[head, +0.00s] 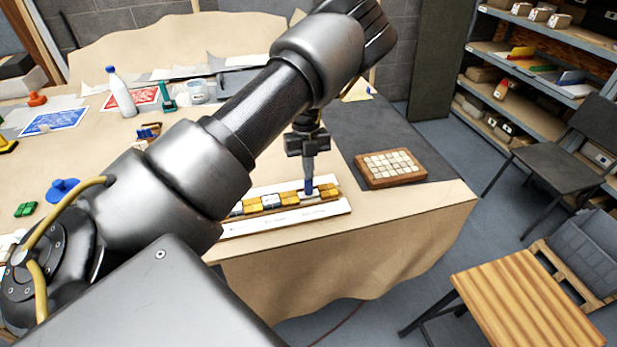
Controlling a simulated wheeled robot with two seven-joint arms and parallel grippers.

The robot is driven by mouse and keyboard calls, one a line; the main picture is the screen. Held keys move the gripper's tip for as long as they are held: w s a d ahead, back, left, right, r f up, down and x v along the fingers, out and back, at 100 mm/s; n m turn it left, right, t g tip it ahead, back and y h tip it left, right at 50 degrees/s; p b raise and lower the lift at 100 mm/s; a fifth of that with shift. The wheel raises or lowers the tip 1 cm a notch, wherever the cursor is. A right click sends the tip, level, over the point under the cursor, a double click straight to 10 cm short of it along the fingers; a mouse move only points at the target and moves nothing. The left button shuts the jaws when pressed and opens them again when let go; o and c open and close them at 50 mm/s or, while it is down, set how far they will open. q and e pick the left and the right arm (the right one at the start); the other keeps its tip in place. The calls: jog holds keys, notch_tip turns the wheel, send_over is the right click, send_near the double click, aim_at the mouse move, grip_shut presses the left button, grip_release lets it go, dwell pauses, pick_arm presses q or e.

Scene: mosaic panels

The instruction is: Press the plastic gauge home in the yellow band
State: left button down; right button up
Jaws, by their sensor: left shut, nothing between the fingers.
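A white mosaic panel (285,217) lies near the table's front edge, with a row of yellow, white and dark tiles forming the yellow band (288,199). My left gripper (309,189) points straight down over the right part of this band. Its blue fingertips are shut together with nothing between them, at or just above the band; I cannot tell whether they touch. The plastic gauge cannot be told apart from the tiles at this size, and the fingertips cover part of that spot. My left arm hides the panel's left end. My right gripper is not in view.
A wooden tray of pale tiles (412,178) sits right of the panel on a dark mat (362,130). A white bottle (121,92), a blue knobbed piece (63,190) and green tiles (25,209) are at left. A striped wooden stool (528,305) stands off the table.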

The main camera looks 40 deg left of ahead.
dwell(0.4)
pick_arm(q)
notch_tip(320, 180, up, 8)
jog(key=p, duration=0.6)
dwell(0.6)
